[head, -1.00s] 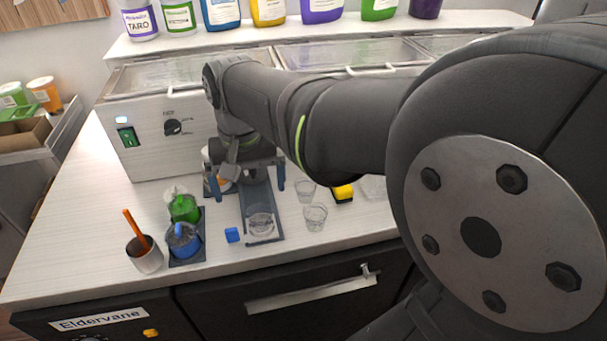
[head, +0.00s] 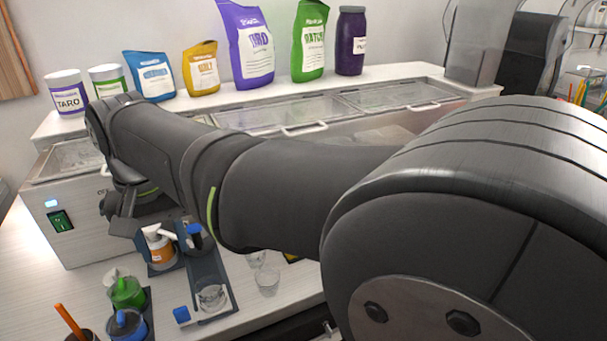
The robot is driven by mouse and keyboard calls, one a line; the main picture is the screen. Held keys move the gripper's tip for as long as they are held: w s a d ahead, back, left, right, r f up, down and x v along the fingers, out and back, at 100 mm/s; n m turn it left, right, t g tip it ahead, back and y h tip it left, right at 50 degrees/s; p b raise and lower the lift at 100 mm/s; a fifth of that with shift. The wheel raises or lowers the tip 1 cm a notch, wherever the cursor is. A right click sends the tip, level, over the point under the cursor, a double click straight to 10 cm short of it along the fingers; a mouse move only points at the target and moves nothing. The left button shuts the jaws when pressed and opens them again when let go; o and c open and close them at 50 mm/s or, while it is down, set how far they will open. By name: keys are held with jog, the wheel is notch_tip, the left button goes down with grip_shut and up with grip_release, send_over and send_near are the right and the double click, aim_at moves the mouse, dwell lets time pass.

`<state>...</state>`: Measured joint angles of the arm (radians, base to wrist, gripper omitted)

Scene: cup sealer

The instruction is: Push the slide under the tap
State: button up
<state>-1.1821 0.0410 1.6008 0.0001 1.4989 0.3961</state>
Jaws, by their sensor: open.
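The slide appears to be the long dark grey track (head: 209,268) on the white counter, running from below my gripper to the front. A clear cup (head: 212,298) stands on its front end. A small blue block (head: 182,315) sits beside the track's front left; I cannot tell whether it is joined to it. I cannot make out the tap; my arm hides much of the area behind.
Green (head: 127,290) and blue (head: 127,325) lidded containers stand at the front left. Two clear cups stand right of the track, one of them here (head: 267,283). A white machine with a green switch (head: 60,221) is behind. Bags and tubs line the shelf.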

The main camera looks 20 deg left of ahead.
aim_at(179, 309)
jog(key=shift+s+a, duration=0.25)
jog(key=shift+s, duration=0.4)
jog(key=shift+c, duration=0.5)
notch_tip(179, 309, down, 17)
jog(key=shift+s+f, duration=0.1)
jog(key=shift+f, duration=0.05)
